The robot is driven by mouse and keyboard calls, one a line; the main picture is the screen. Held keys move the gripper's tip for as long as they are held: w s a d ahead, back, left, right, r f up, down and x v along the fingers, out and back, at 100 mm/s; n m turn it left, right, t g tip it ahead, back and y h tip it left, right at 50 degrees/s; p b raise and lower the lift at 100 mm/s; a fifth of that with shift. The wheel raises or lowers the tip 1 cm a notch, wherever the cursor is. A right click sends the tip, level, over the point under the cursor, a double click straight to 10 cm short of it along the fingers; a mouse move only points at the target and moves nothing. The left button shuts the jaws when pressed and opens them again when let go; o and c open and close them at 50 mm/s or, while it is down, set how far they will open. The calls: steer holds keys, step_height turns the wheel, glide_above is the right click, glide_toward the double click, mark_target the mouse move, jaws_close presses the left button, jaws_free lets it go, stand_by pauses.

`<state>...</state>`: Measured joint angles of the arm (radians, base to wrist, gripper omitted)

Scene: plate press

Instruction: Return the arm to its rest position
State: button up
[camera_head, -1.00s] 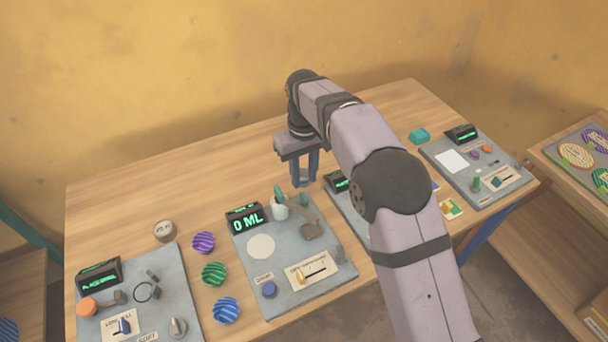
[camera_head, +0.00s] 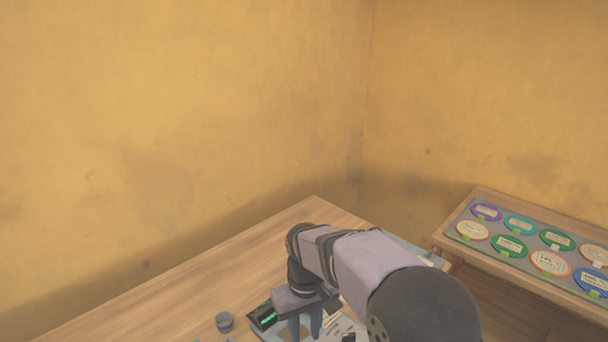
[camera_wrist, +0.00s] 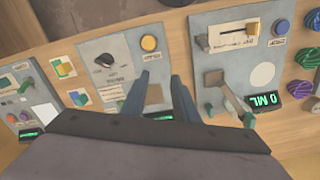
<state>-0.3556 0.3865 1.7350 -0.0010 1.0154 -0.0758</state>
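My gripper (camera_head: 305,328) hangs fingers-down over the wooden table, low in the head view, and its fingertips are cut off by the bottom edge. In the wrist view its two fingers (camera_wrist: 160,85) stand apart with nothing between them. They are over a grey panel with a black knob (camera_wrist: 104,61) and a round orange button (camera_wrist: 149,43). My arm reaches in from the lower right of the head view and hides part of the table.
A side table with a tray of coloured discs (camera_head: 508,246) stands right in the head view. The table's back left is clear (camera_head: 170,300).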

steer(key=s+d+f+m, duration=0.2)
steer(key=s+d, duration=0.5)
steer(key=s, duration=0.1)
steer(key=s+d+f+m, duration=0.2)
steer(key=s+d+m, duration=0.1)
steer(key=s+d, duration=0.4)
steer(key=s, duration=0.2)
steer(key=shift+s+d, duration=0.3)
steer(key=shift+d, duration=0.05)
